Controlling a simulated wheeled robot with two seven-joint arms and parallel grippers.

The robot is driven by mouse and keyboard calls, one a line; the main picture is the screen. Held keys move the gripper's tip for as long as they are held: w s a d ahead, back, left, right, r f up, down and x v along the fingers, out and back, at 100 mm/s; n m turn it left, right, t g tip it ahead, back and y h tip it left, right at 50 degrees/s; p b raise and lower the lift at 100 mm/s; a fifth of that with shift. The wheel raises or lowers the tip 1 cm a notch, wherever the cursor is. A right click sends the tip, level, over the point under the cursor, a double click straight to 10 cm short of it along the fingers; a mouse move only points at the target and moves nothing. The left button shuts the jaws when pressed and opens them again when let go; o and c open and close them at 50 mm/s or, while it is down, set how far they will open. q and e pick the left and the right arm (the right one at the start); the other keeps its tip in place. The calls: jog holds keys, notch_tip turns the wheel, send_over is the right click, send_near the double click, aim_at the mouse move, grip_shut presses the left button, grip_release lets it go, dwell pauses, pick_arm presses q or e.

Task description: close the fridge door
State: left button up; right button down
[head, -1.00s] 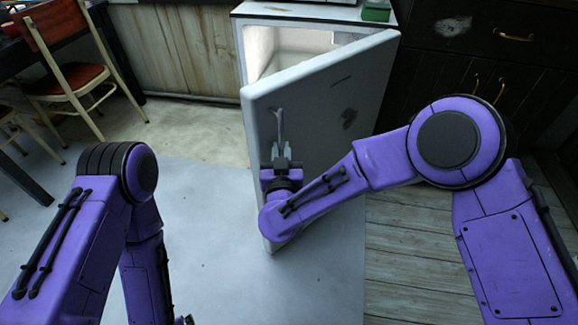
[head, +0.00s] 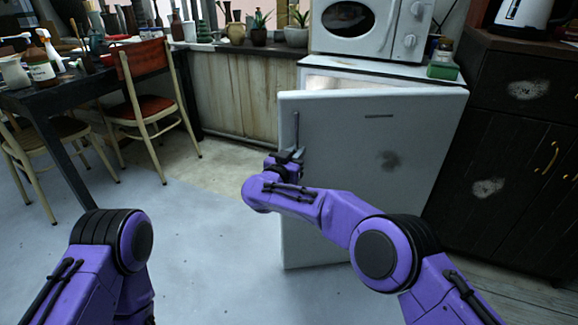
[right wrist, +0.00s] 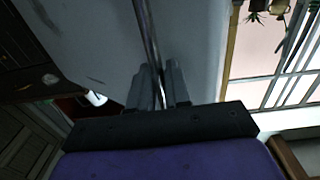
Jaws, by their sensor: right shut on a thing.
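The white fridge door (head: 345,150) stands ajar in the head view, with a lit strip of the fridge inside (head: 350,83) showing above its top edge. A thin upright metal handle (head: 296,130) runs near the door's left edge. My right gripper (head: 292,154) is at the lower part of this handle. In the right wrist view the handle (right wrist: 147,35) runs down between the two fingers of my right gripper (right wrist: 158,88), which are shut on it. The door's face (right wrist: 90,45) fills the upper left there. My left arm shows at the lower left; its gripper is out of view.
A white microwave (head: 370,25) stands on top of the fridge, with a green box (head: 443,70) beside it. Dark cabinets (head: 520,150) stand to the right. A chair with a red seat (head: 155,105) and a dark table (head: 75,90) are at the left. The floor between is clear.

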jog(key=shift+w, duration=0.5)
jog(key=c, duration=1.2)
grip_release()
jog(key=shift+c, duration=0.2)
jog(key=p+v, duration=0.2)
jog(key=v, duration=0.8)
jog(key=shift+s, duration=0.2)
